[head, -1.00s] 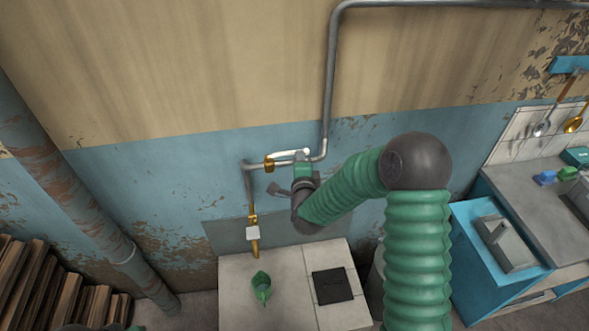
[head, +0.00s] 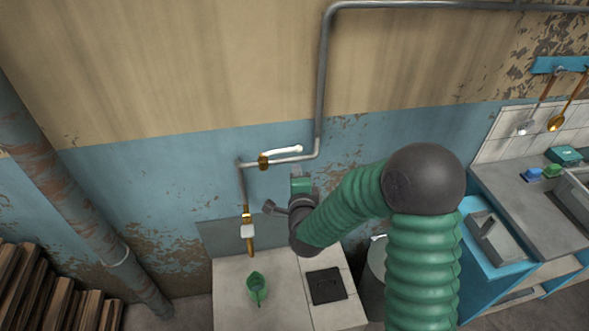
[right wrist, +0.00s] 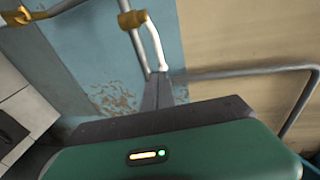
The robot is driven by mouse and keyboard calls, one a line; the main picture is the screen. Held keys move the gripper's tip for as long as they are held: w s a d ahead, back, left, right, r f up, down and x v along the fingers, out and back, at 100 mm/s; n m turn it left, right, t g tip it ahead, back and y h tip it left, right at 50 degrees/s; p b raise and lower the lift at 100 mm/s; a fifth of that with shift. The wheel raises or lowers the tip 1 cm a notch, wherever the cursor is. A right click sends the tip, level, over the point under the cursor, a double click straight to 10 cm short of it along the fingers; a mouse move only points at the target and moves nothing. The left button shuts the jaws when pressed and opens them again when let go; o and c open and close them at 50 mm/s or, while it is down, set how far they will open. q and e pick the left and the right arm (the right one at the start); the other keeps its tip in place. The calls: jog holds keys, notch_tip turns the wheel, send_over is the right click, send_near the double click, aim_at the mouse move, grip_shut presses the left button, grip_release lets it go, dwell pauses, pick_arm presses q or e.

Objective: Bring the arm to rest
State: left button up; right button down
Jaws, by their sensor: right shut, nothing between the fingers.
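My right arm comes up from the bottom of the head view and bends left. Its gripper (head: 297,177) is in front of the blue wall, just below and right of the pipe valve. In the right wrist view the gripper fingers (right wrist: 157,92) are closed together, with nothing held. The valve's white lever (head: 285,154) sits on a brass fitting and slopes slightly up to the right. The lever also shows above the fingers in the right wrist view (right wrist: 156,42). Whether the fingertips touch it is unclear, but they look apart in the head view. My left gripper is not in view.
A grey pipe (head: 322,90) runs up the wall. Wood planks are at lower left, a blue cabinet (head: 480,285) at right.

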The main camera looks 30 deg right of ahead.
jog(key=s+r, duration=0.1)
jog(key=s, duration=0.4)
jog(key=s+a+f+n+g+y, duration=0.3)
jog(key=a+f+n+g+y, duration=0.25)
jog(key=a+f+n, duration=0.4)
jog(key=s+a+f+n+g+y, duration=0.1)
jog(key=s+n+g, duration=0.5)
jog(key=s+n, duration=0.7)
jog(key=shift+s+a+f, duration=0.5)
jog(key=shift+s+a, duration=0.05)
jog(key=shift+s, duration=0.7)
